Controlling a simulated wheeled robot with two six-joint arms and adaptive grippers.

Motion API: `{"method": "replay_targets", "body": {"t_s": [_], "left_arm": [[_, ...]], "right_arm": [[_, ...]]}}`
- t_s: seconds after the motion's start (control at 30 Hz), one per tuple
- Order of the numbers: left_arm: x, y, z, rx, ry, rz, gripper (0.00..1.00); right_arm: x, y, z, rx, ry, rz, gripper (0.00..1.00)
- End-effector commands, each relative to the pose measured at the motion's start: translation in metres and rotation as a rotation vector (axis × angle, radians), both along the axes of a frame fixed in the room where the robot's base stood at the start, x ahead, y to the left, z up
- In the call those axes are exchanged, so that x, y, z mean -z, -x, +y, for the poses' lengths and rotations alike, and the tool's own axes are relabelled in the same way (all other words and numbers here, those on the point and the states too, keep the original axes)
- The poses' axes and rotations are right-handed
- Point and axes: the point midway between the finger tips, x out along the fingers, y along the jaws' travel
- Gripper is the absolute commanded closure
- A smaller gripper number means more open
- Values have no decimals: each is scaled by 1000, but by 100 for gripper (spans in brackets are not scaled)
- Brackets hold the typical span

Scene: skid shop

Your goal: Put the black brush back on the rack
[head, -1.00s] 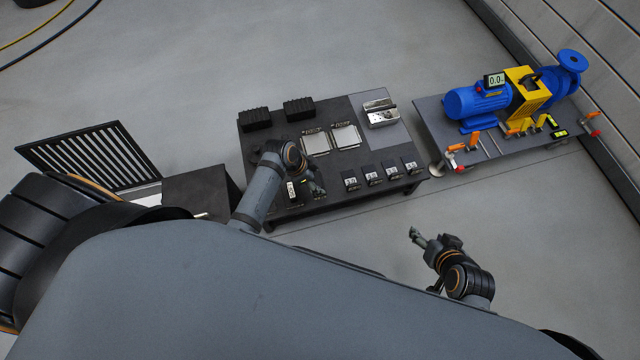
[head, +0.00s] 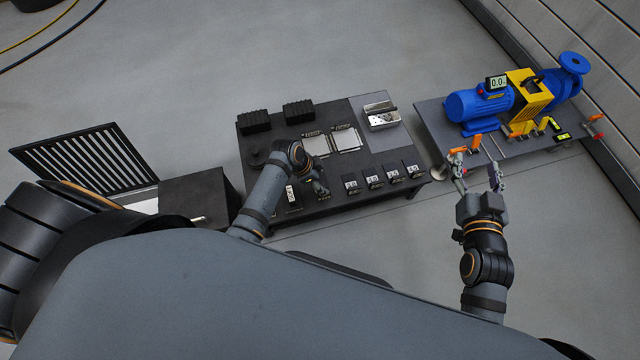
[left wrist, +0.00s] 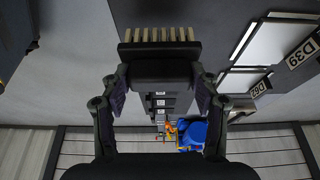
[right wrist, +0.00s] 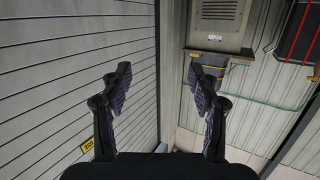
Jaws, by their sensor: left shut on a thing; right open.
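My left gripper (head: 320,188) is over the front of the dark bench (head: 325,203). In the left wrist view the fingers (left wrist: 160,88) are shut on the black brush (left wrist: 160,52). It has a dark body and a row of pale bristles along its far edge. The brush is hard to make out in the head view. My right gripper (head: 477,168) is open and empty, near the front left corner of the pump table; its open fingers also show in the right wrist view (right wrist: 160,85). I cannot tell which item is the rack.
A black slatted frame (head: 80,160) leans at the left beside a dark box (head: 195,190). The bench holds black bins (head: 298,112), pale plates (head: 346,138), a metal tray (head: 382,121) and several labelled blocks (head: 373,178). A blue pump (head: 480,104) stands on the right table (head: 435,125).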

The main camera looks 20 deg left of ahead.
Motion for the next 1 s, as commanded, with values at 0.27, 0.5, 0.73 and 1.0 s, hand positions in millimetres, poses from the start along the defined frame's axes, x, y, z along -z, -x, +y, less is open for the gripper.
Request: {"method": "replay_targets", "body": {"t_s": [0.27,0.5,0.73,1.0], "left_arm": [[20,-1,0,0,0,0,68],[31,-1,0,0,-1,1,68],[31,-1,0,0,-1,-1,68],[34,-1,0,0,-1,1,68]], "right_arm": [[-86,-12,-2,8,8,-352,39],[-141,-4,-1,9,13,-576,39],[-150,-1,-1,9,13,-612,39],[-153,-1,-1,8,12,-625,39]]}}
